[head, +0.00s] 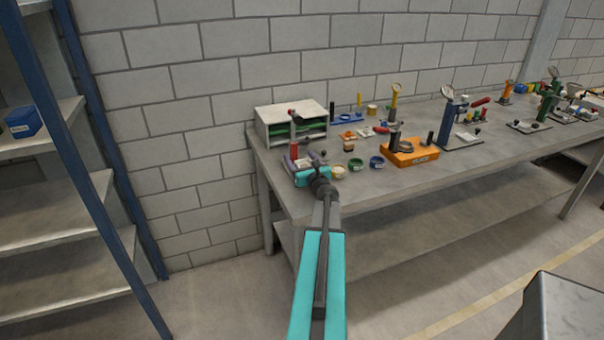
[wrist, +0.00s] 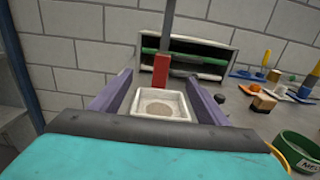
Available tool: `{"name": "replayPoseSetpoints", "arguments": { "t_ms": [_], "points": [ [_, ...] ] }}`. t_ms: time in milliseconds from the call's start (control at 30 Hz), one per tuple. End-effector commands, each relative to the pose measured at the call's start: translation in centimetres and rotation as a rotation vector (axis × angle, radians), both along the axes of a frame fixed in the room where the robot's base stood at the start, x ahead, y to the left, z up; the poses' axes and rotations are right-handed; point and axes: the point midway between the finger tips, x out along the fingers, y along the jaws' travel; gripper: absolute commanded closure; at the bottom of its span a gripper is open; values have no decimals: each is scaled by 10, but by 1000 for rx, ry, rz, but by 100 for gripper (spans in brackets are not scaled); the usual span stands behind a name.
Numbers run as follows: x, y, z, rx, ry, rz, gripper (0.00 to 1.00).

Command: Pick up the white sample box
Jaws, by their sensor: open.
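The white sample box (wrist: 160,118) is a small square open tray with greyish-brown material inside, in the middle of the wrist view. My gripper (wrist: 158,82) is open, with one purple finger along the left of the box and one along the right. I cannot tell whether either finger touches it. In the head view my gripper (head: 304,160) is over the near left end of the bench, and the box is not clearly seen there, largely hidden by the gripper and wrist.
A red block (wrist: 161,72) on an upright post stands just behind the box. Behind it is a white open-front cabinet (head: 300,108). A green labelled dish (wrist: 298,150) and small parts lie to the right. An orange stand (head: 412,155) is further right on the grey bench (head: 460,185).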

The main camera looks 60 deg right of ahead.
Motion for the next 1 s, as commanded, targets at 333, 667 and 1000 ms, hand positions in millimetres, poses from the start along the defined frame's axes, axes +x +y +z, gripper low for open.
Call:
{"name": "replayPoseSetpoints", "arguments": {
  "t_ms": [333, 667, 1000],
  "points": [
    [0, 0, 0, 0, 0, 0, 68],
    [0, 0, 1, -1, -1, 0, 82],
    [2, 2, 19, -3, 0, 4, 82]
  ]
}}
